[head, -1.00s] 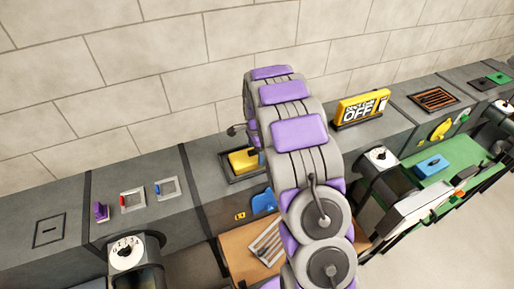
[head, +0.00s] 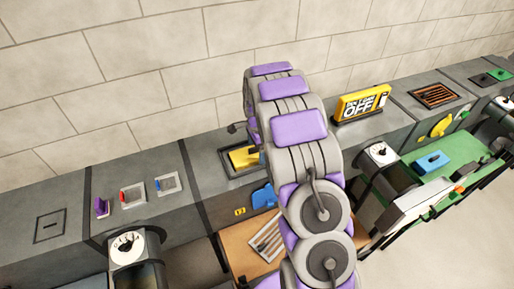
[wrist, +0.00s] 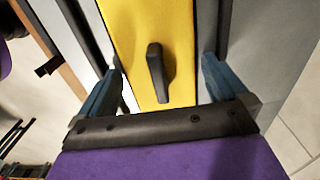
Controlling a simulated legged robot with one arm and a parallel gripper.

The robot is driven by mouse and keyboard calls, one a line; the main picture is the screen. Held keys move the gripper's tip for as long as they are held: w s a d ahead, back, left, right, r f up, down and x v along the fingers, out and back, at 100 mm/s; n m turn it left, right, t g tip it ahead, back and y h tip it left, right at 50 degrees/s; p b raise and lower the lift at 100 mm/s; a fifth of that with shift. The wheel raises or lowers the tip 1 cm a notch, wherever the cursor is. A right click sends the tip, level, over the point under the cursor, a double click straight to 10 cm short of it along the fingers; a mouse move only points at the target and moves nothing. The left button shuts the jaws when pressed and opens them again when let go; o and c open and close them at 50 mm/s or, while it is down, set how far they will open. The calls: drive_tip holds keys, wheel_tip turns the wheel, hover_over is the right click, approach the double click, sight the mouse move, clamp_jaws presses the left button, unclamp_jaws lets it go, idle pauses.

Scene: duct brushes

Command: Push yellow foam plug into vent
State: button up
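The yellow foam plug (head: 243,158) sits in the dark rectangular frame of the vent (head: 227,166) on the grey counter, left of my arm. It looks low within the frame, though my arm hides its right part. In the wrist view the plug (wrist: 175,25) fills the middle, with a black handle (wrist: 157,72) standing on it. My gripper (wrist: 161,68) is open, its two blue fingers apart on either side of the handle. Nothing is between them except the view of the handle and plug. Whether the fingers touch the vent frame cannot be told.
A yellow sign (head: 361,104) reading OFF stands right of my arm, beside an orange-slatted grille (head: 435,95). A purple piece (head: 102,207) and small framed panels are on the left counter. A stone wall (head: 150,80) rises behind the counter. A brown board (head: 245,262) lies below.

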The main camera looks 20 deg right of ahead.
wheel_tip(320, 180, up, 17)
drive_tip(key=p, duration=0.1)
drive_tip(key=shift+r+p, duration=0.15)
drive_tip(key=shift+p, duration=0.15)
drive_tip(key=s+a+r+n+b, duration=0.1)
drive_tip(key=s+a+r+n, duration=0.15)
drive_tip(key=s, duration=0.45)
drive_tip(key=s+a+r+n+g, duration=0.1)
drive_tip(key=s+a+n, duration=0.2)
drive_tip(key=s, duration=0.4)
drive_tip(key=s+a+r+n+b, duration=0.1)
drive_tip(key=s+a+n, duration=0.2)
drive_tip(key=s, duration=0.3)
drive_tip(key=s+a+f+n+b, duration=0.1)
drive_tip(key=s+n, duration=0.3)
drive_tip(key=s, duration=0.7)
drive_tip(key=s+a+f+n, duration=0.3)
drive_tip(key=s+n, duration=0.2)
drive_tip(key=s, duration=0.6)
drive_tip(key=shift+f+g+b, duration=0.3)
drive_tip(key=shift+g+b, duration=0.1)
drive_tip(key=shift+n, duration=0.25)
drive_tip(key=shift+c, duration=0.4)
